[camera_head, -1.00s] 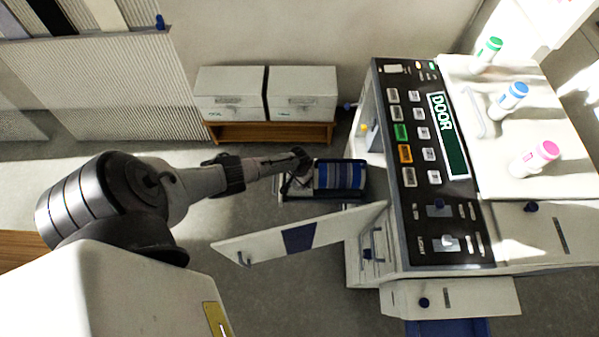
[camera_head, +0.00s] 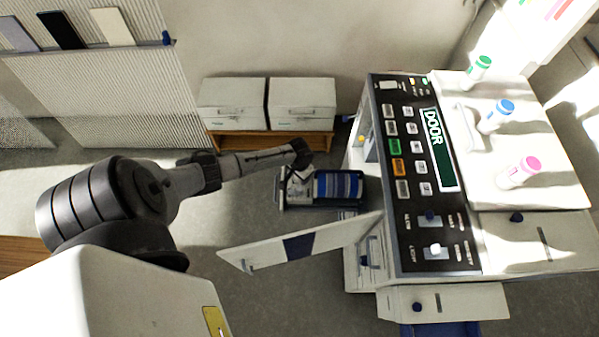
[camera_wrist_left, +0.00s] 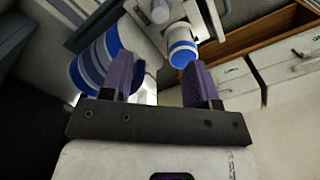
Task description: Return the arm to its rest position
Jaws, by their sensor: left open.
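My left arm comes in from the left in the head view, and its gripper (camera_head: 300,152) is up above the near end of a dark tray-like unit holding a blue-striped drum (camera_head: 338,186). In the left wrist view the gripper's two dark fingers (camera_wrist_left: 160,82) stand apart with nothing held between them. Beyond the fingers, the blue-striped drum (camera_wrist_left: 97,62) is at the left and a white cylinder with a blue band (camera_wrist_left: 182,47) is near the middle. My right gripper is in neither view.
A copier-like machine (camera_head: 430,180) with a DOOR display stands at the right, its door panel (camera_head: 300,243) swung out towards the left. Two white boxes (camera_head: 232,102) sit on a wooden shelf at the back. Several coloured-cap bottles (camera_head: 497,115) stand on the machine's top.

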